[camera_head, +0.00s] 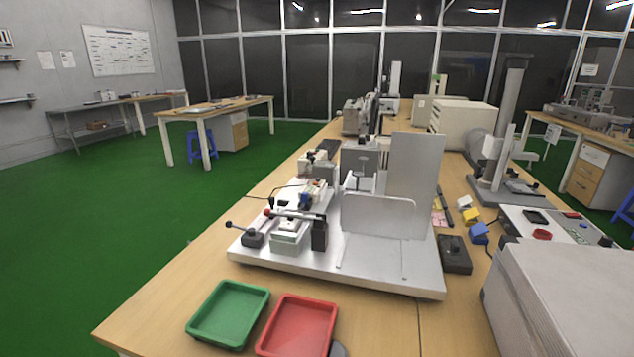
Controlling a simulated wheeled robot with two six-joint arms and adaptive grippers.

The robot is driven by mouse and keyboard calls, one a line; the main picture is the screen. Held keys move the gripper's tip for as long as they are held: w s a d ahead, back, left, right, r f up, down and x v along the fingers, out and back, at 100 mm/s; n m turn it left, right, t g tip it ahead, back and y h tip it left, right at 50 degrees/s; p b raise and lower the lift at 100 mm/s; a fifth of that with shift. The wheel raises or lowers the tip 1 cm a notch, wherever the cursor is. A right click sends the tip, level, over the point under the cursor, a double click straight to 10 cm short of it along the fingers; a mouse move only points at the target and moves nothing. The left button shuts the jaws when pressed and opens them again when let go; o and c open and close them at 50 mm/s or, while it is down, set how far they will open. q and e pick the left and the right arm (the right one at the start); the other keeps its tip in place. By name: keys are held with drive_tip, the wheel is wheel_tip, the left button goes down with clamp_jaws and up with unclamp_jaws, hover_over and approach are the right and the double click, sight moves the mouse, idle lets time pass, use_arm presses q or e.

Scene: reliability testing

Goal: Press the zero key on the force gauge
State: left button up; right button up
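A test rig stands on a pale base plate (290,262) on the wooden bench. At its left front is a small pale boxy device (287,243) with a dark bar and a red-tipped part across its top. It may be the force gauge, but I cannot tell for certain. Another pale device with dark and blue parts (308,195) sits behind it. The zero key is too small to make out. Neither of my grippers can be recognised in the head view.
A green tray (206,337) and a red tray (275,350) lie at the bench's front. A dark box (455,257) is to the right, with a large pale cabinet (560,300) beyond.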

idle(0.3)
use_arm(q)
clamp_jaws()
idle(1.2)
